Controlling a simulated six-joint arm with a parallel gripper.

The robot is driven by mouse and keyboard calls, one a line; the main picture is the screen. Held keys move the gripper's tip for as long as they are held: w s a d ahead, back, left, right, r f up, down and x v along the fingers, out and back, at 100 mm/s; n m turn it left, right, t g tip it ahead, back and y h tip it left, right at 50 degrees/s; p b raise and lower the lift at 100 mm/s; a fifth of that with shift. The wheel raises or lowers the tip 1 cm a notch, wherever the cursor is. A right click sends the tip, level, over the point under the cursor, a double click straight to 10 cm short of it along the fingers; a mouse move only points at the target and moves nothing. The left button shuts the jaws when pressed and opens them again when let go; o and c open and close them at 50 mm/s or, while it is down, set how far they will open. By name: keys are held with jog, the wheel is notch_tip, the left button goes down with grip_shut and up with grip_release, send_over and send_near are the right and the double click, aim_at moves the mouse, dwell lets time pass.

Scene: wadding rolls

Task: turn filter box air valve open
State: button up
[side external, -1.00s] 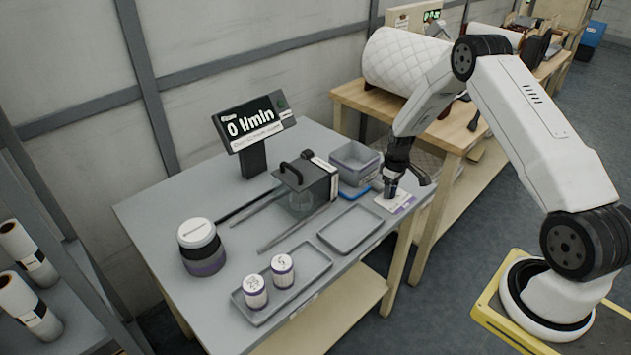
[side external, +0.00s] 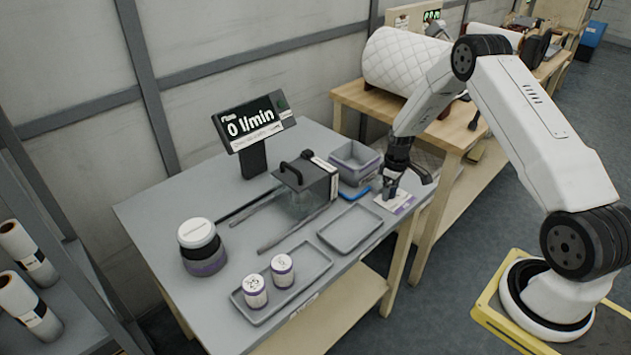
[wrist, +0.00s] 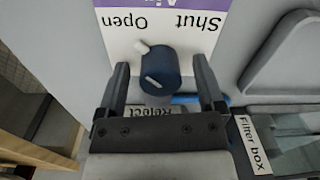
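The air valve is a dark blue round knob (wrist: 158,72) on a white and purple label plate (wrist: 205,12); the plate also shows in the side view (side external: 398,202). The plate reads "Open" and "Shut", upside down in the wrist view. A white tab at the knob's edge lies between the words, nearer "Open". My gripper (wrist: 161,66) is open, with one finger on each side of the knob and a visible gap at both. In the side view my gripper (side external: 391,188) points down over the plate.
The flow display (side external: 254,122) reads 0 l/min. A grey bin (side external: 355,160) stands beside the filter box. A lidded jar (side external: 201,250) stands at the left.

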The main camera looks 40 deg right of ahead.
jog(key=shift+r, duration=0.15)
jog(key=shift+d+r, duration=0.1)
jog(key=shift+r, duration=3.6)
jog(key=shift+r, duration=0.1)
jog(key=shift+a+r, duration=0.15)
jog(key=shift+a, duration=0.2)
jog(key=s+a+r+m+t, duration=0.1)
jog(key=s+a+r, duration=0.1)
jog(key=a+r, duration=0.35)
jog(key=s+a+r, duration=0.2)
jog(key=a+r, duration=0.1)
jog(key=a, duration=0.6)
jog(key=s+a+r+m+t, duration=0.1)
jog(key=s+a+r, duration=0.2)
jog(key=s+a, duration=0.6)
jog(key=shift+s+a+t, duration=0.3)
jog(key=shift+s, duration=0.85)
